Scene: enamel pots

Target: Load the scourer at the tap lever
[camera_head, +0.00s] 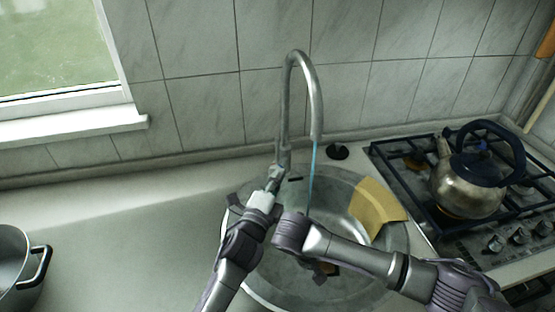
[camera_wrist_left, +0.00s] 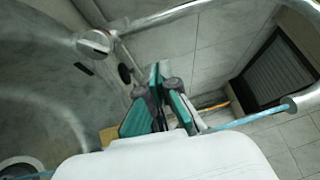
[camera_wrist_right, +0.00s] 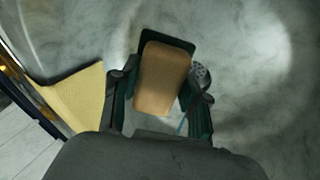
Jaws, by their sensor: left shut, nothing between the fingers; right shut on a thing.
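The tap (camera_head: 301,75) rises at the back of the round sink (camera_head: 392,243), and a thin blue stream of water (camera_head: 312,170) falls from its spout. My left gripper (camera_head: 272,183) is shut and empty, close by the tap lever (camera_head: 277,170); I cannot tell whether they touch. In the left wrist view the tap's body (camera_wrist_left: 97,42) shows beyond the shut fingers. My right gripper (camera_wrist_right: 160,95) is shut on the tan scourer (camera_wrist_right: 162,78), low inside the sink. In the head view my right arm hides most of the scourer (camera_head: 331,268).
A yellow cloth (camera_head: 376,207) hangs over the sink's right rim. A kettle (camera_head: 468,180) stands on the gas hob (camera_head: 410,160) at right. A pot (camera_head: 18,265) is at the far left. A black plug (camera_head: 337,152) lies behind the sink. The counter (camera_head: 120,225) left of the sink is clear.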

